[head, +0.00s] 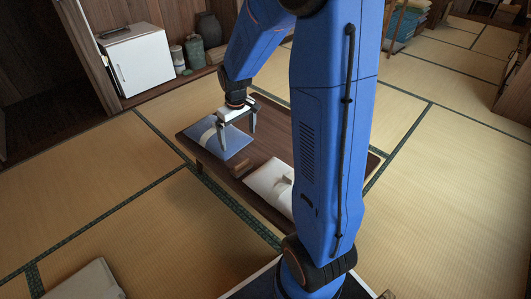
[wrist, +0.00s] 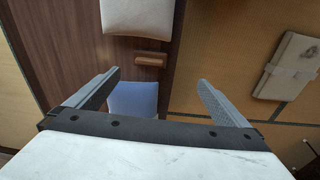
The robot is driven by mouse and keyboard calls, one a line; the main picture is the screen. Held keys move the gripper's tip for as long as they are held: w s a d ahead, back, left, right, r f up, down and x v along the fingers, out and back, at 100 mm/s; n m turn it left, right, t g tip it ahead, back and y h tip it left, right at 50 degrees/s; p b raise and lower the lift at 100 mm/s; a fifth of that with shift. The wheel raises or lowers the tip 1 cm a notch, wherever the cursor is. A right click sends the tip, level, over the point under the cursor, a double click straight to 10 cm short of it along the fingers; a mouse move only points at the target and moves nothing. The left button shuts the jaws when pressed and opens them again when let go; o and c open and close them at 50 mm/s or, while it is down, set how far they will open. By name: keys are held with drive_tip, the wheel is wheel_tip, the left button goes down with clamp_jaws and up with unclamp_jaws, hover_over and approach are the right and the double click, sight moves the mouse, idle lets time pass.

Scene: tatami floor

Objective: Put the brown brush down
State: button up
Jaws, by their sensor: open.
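A small brown block-shaped thing, which looks like the brown brush (wrist: 150,60), lies on the dark wooden low table (head: 262,150) near its edge. In the head view the brush (head: 241,167) is a dark shape between two flat pads. My gripper (head: 237,141) is over the table beside the blue pad (head: 217,138). In the wrist view my gripper (wrist: 158,84) has its fingers wide apart with nothing between them. The brush is beyond the fingertips, apart from them.
A white pad (head: 268,181) lies on the table, partly hidden by my arm. Another pale pad (head: 88,282) lies on the tatami at lower left. A white cabinet (head: 136,60) and jars (head: 195,50) stand at the back. Open tatami surrounds the table.

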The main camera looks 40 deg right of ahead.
drive_tip(key=s+a+r+t, duration=0.2)
drive_tip(key=s+a+r, duration=0.2)
drive_tip(key=s+r, duration=0.8)
drive_tip(key=s+a+r+m+t, duration=0.1)
drive_tip(key=s+r, duration=0.1)
drive_tip(key=s, duration=0.6)
drive_tip(key=s+a+r, duration=0.2)
drive_tip(key=s+r, duration=0.1)
drive_tip(key=s, duration=0.5)
drive_tip(key=shift+m+t, duration=0.4)
drive_tip(key=shift+s, duration=0.2)
